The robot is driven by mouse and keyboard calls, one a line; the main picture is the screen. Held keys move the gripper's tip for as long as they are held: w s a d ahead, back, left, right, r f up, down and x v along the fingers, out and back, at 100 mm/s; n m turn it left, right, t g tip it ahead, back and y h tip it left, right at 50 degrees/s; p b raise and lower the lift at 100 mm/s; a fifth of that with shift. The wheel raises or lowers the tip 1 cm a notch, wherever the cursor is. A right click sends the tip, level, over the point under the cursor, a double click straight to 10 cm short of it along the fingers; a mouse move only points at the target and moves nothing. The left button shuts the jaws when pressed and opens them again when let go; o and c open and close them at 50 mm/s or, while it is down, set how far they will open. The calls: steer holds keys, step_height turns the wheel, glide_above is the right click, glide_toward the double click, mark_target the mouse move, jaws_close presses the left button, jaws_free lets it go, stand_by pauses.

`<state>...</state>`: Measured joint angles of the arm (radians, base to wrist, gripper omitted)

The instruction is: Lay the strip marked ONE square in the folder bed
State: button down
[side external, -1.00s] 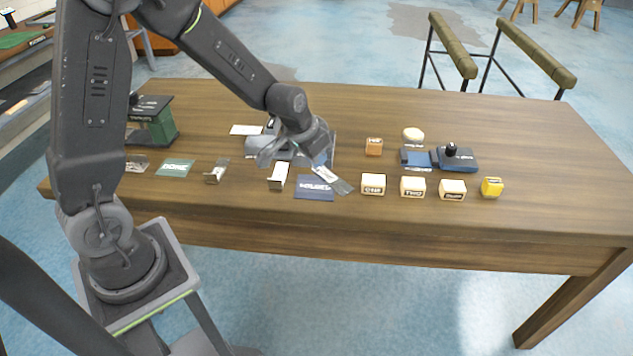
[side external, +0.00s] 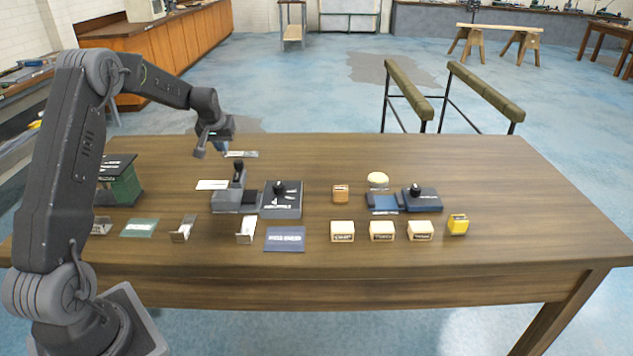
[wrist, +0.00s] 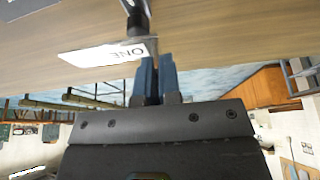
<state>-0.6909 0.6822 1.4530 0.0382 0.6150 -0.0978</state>
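The strip marked ONE (wrist: 100,55) is a pale flat piece in the wrist view, its lettering upside down. One end lies at the blue fingertips. A grey tool with an upright black handle (side external: 226,202) and a dark labelled block with a knob (side external: 281,203) stand on the table, in front of the gripper; I cannot tell which part is the folder bed.
A white card (side external: 212,184) lies left of the grey tool. Small metal brackets (side external: 246,231), a blue card (side external: 285,239) and cream blocks (side external: 342,232) line the front. A blue knobbed tool (side external: 421,200) stands right. The table's right end is clear.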

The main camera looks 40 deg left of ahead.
steer(key=w+d+f, duration=0.1)
steer(key=w+f, duration=0.1)
steer(key=w, duration=0.1)
steer(key=w+d+f, duration=0.2)
steer(key=w, duration=0.1)
steer(key=w+d+f, duration=0.2)
steer(key=w+f, duration=0.1)
steer(key=shift+w+d, duration=0.15)
steer(key=shift+w, duration=0.05)
steer(key=shift+f, duration=2)
steer(key=shift+f, duration=0.15)
steer(key=c, duration=1.3)
jaws_free()
